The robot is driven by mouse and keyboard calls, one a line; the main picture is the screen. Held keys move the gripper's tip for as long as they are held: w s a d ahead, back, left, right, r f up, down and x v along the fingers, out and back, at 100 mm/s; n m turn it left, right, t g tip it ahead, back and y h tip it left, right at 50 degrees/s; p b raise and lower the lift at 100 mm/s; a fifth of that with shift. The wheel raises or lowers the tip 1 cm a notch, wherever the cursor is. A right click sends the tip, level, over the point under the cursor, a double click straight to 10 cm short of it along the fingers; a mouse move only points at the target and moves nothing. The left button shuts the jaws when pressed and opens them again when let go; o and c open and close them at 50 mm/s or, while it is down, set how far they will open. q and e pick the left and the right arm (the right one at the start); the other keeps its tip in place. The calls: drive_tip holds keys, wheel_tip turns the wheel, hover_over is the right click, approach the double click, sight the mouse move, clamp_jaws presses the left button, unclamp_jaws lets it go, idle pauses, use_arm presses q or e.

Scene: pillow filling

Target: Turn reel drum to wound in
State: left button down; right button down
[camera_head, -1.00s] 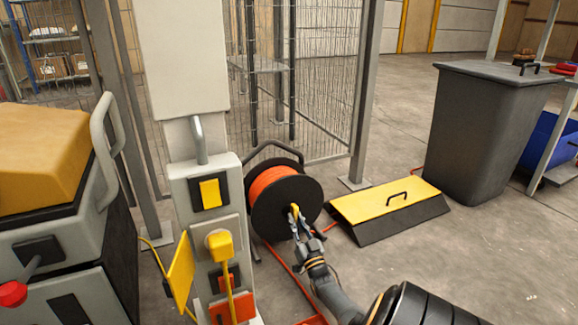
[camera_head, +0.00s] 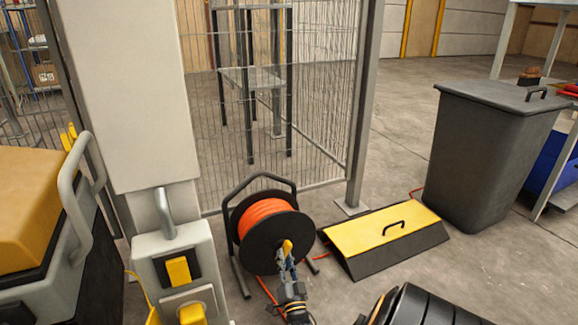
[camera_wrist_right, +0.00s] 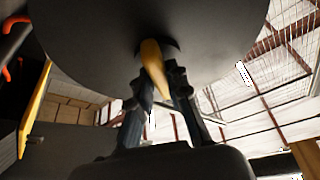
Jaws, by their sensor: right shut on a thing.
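The reel drum (camera_head: 272,238) is a black disc with orange cable (camera_head: 266,212) wound inside, on a black frame with a carrying handle. It stands on the floor left of centre in the head view. A yellow crank knob (camera_head: 287,247) sticks out of its face; it also shows in the right wrist view (camera_wrist_right: 152,65). My right gripper (camera_head: 286,262) is shut on this knob, one finger on each side. The dark drum face (camera_wrist_right: 90,35) fills the top of the right wrist view. My left gripper is not in view.
A grey pedestal (camera_head: 175,255) with a yellow switch and plug stands close left of the reel. A yellow-topped black box (camera_head: 375,238) lies to the right, with a grey bin (camera_head: 483,150) behind it. A mesh fence (camera_head: 315,90) is behind.

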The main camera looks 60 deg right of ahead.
drive_tip(key=shift+w+a+m+g+h, duration=0.1)
drive_tip(key=shift+m+g+h, duration=0.2)
drive_tip(key=shift+m+g, duration=0.55)
drive_tip(key=shift+m+t+p, duration=0.25)
drive_tip(key=shift+m+p, duration=0.05)
drive_tip(key=shift+m, duration=0.15)
drive_tip(key=c, duration=1.3)
unclamp_jaws()
